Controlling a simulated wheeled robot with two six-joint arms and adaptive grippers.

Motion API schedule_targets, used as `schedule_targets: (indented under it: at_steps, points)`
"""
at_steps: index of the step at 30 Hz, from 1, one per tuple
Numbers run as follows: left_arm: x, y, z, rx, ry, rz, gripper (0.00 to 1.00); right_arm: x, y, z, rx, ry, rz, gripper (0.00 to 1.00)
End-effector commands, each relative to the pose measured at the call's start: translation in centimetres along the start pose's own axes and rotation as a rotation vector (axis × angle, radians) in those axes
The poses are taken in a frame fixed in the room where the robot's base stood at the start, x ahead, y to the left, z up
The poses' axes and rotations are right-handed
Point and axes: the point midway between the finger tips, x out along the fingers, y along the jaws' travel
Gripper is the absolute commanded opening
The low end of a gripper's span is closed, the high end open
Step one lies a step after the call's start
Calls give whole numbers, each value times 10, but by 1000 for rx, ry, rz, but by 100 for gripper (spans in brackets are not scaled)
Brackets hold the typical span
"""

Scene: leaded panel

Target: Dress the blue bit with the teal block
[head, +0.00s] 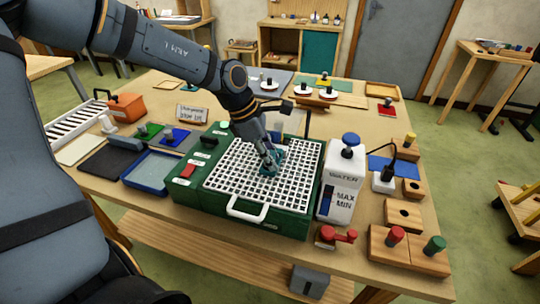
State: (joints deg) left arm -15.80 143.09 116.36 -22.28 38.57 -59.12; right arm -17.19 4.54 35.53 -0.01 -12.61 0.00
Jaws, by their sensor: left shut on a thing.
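My left gripper (271,157) reaches down from the upper left over the white grid (228,172) of the green machine (184,197). It is shut on the teal block (266,171), low at the grid near its middle. The fingers cover part of the block, and I cannot tell whether it touches the grid. A small blue piece (279,137) shows just behind the gripper, partly hidden; I cannot tell whether it is the blue bit. My right gripper is not in view.
A white water tank (341,183) stands right of the machine, with wooden holders (403,214) beyond it. A blue tray (150,183) lies to the left. A white handle (247,213) sticks up at the machine's front.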

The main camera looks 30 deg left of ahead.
Motion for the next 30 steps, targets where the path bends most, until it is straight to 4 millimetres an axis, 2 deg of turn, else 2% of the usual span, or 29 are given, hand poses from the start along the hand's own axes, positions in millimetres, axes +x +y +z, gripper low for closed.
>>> schedule_targets:
  at_steps: [9, 16, 30]
  points:
    - [-1, -19, -4, 1, -1, -1, 0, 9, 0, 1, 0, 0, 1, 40]
    - [-5, -21, -4, 1, 0, 0, 0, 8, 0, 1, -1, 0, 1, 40]
    - [-42, -41, 6, 1, -2, -1, 0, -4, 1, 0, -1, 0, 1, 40]
